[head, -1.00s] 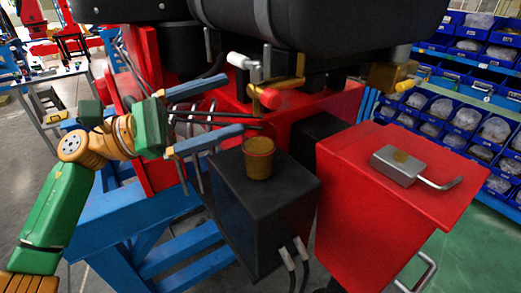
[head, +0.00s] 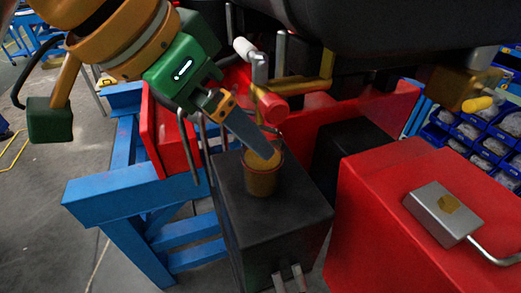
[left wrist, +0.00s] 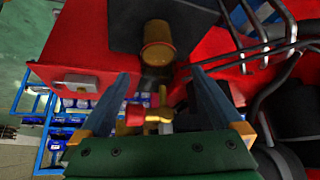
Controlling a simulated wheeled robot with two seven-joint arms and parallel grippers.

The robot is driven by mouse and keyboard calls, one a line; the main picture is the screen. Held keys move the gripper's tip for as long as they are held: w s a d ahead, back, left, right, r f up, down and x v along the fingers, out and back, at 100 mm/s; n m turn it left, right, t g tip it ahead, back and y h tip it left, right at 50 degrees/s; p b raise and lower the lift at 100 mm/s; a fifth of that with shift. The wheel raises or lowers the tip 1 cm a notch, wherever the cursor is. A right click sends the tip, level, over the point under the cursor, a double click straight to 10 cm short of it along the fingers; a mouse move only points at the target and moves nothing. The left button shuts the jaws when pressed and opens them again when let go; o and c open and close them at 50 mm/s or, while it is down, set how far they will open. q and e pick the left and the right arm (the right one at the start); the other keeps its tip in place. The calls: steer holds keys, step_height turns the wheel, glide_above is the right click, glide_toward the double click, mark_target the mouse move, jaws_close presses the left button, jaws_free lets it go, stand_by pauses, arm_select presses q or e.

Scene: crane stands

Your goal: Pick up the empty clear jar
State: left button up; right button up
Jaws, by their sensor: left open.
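The jar (head: 262,178) looks amber-brown and see-through rather than colourless. It stands upright on top of a black box (head: 285,215); I cannot tell whether it is empty. My left gripper (head: 266,152) comes down from the upper left in the head view, and one blue finger crosses the jar's rim there. I cannot tell whether it touches. In the left wrist view my left gripper (left wrist: 160,74) is open, its fingers spread wide. The jar (left wrist: 158,45) shows beyond the fingertips, about midway between them, with nothing held. My right gripper is not in view.
A red cabinet (head: 400,190) with a grey metal box (head: 440,213) on it stands to the right. A red-ended valve (head: 272,107) and pipes stand close behind the jar. A large black tank (head: 380,30) hangs above. A blue stand (head: 130,190) is at left.

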mark_target(262, 165)
arm_select(q)
steer(key=x, duration=0.4)
steer(key=d+x, duration=0.1)
steer(key=x, duration=0.1)
steer(key=shift+w+r+p, duration=0.2)
steer(key=shift+p, duration=0.2)
steer(key=shift+s+a, duration=0.1)
steer(key=shift+a, duration=0.1)
steer(key=shift+c, duration=0.9)
jaws_close()
